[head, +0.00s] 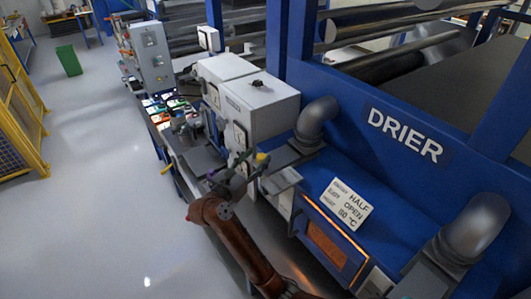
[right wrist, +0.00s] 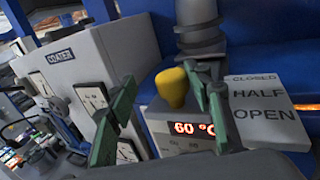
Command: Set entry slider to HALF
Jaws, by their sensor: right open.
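My right gripper (head: 243,162) is open at the front of the machine, and its green fingers show in the right wrist view (right wrist: 160,80). A yellow knob (right wrist: 172,87) appears between the fingertips there, above a red 60 °C display (right wrist: 195,128); it also shows in the head view (head: 262,158). I cannot tell if a finger touches it. A grey plate marked CLOSED, HALF, OPEN (right wrist: 265,112) lies right of the knob. The slider's own handle and setting cannot be made out. A white card (head: 345,204) on the drier reads HALF, OPEN, 80 °C. My left gripper is not in view.
A grey coater box (right wrist: 80,65) stands close left of the gripper. Grey duct pipes (head: 316,125) rise beside the blue drier (head: 400,165). An orange-lit window (head: 332,245) is below the card. Open floor (head: 90,200) lies to the left.

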